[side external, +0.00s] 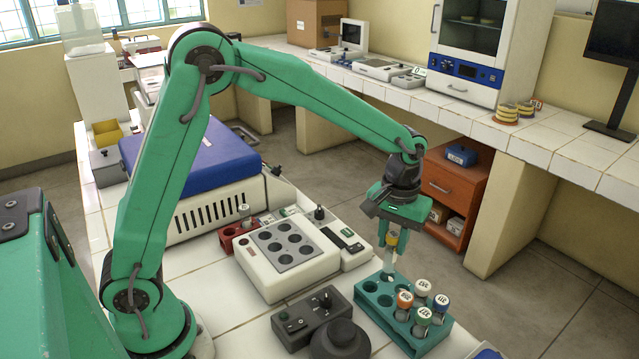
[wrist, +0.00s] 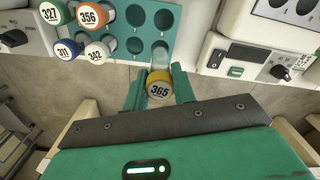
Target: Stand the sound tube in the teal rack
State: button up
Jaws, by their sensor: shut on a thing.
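My gripper (side external: 391,238) is shut on a yellow-capped tube (side external: 390,263), holding it near the cap. The tube looks close to upright, over the far end of the teal rack (side external: 379,312). In the wrist view the cap (wrist: 160,88) reads 365 and sits between the fingers (wrist: 160,92). The clear body reaches toward the rack's end hole. I cannot tell whether its lower end is inside the hole. The rack holds several capped tubes: orange 356 (wrist: 91,15), green 327 (wrist: 51,11), blue 311 (wrist: 67,48) and white 342 (wrist: 97,53). Other holes are empty.
A white device with round wells (side external: 303,268) stands left of the rack. Behind it is a red rack (side external: 238,238) with a tube. A dark control box (side external: 312,318) with a knob lies in front. A blue-lidded machine (side external: 210,160) stands farther back.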

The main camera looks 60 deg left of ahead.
aim_at(390, 260)
jog(key=shift+f, duration=0.65)
dwell(0.5)
jog(key=shift+f, duration=0.4)
jog(key=shift+f, duration=0.35)
jog(key=shift+f, duration=1.3)
jog(key=shift+f, duration=0.15)
jog(key=o, duration=1.4)
